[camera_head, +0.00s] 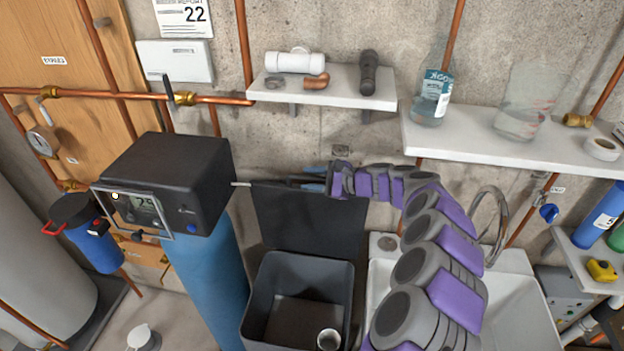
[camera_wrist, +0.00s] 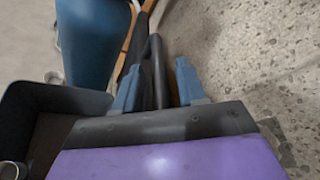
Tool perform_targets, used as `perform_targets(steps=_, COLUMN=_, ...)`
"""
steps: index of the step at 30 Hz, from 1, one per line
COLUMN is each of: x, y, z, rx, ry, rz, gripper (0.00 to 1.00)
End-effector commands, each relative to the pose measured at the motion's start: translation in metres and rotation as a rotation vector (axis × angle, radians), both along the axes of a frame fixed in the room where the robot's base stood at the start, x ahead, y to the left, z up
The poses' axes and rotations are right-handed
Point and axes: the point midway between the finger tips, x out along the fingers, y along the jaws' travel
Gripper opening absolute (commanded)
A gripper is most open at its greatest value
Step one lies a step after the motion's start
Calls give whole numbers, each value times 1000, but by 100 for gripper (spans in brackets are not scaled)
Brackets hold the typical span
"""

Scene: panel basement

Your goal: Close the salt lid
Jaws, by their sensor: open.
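The dark grey salt bin (camera_head: 252,300) stands on the floor, open at the top, with a pale cup-like item (camera_head: 328,339) inside. Its dark lid (camera_head: 302,222) stands raised, nearly upright, at the bin's back. My gripper (camera_head: 314,181) is at the lid's top edge, toward its right side. The bin (camera_wrist: 60,97) shows at left there.
A blue tank (camera_head: 203,275) with a black control box (camera_head: 170,180) stands left of the bin. A white sink (camera_head: 515,300) is at right, partly behind my arm. Shelves (camera_head: 335,94) with pipe fittings and a bottle (camera_head: 432,95) hang above. Copper pipes run along the wall.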

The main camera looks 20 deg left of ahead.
Motion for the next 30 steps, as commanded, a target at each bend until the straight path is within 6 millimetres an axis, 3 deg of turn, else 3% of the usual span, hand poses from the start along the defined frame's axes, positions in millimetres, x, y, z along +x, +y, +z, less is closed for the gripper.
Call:
perform_targets(steps=2, x=0, y=0, z=0, rx=0, ry=0, rz=0, gripper=38)
perform_targets(steps=14, x=0, y=0, z=0, rx=-1, ry=0, rz=0, gripper=0)
perform_targets(steps=30, x=1, y=0, z=-1, rx=0, ry=-6, rz=0, gripper=0)
